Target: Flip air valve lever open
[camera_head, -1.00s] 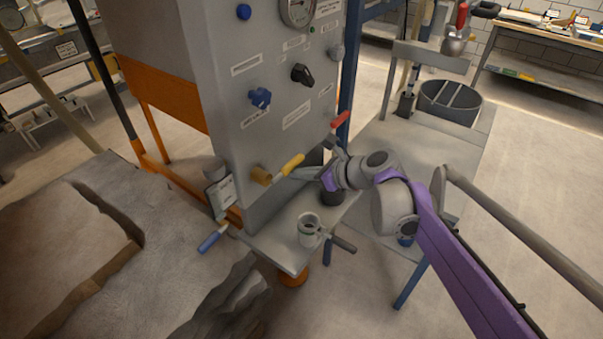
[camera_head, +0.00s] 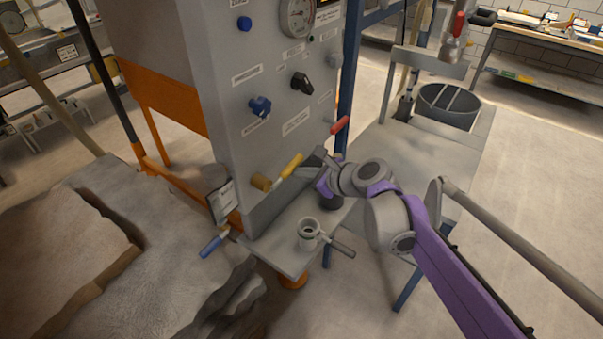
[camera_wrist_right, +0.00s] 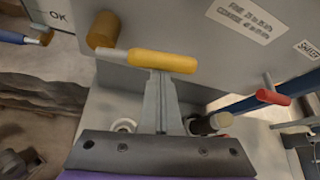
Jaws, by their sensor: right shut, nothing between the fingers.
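A yellow-handled lever (camera_head: 292,167) on a brass valve body (camera_head: 261,182) sticks out of the front of the grey cabinet, slanting up to the right. I take it as the air valve lever. In the right wrist view the yellow handle (camera_wrist_right: 162,61) lies nearly level, with the brass body (camera_wrist_right: 103,30) at its left. My right gripper (camera_head: 304,169) is shut and empty, coming from the right. In the wrist view its closed fingertips (camera_wrist_right: 160,75) are right at the handle's near edge; contact is not certain. My left gripper is not in view.
The cabinet (camera_head: 225,110) carries a gauge, blue and black knobs and a red lever (camera_head: 340,125). A small shelf (camera_head: 285,250) below holds a grey cup (camera_head: 308,233).

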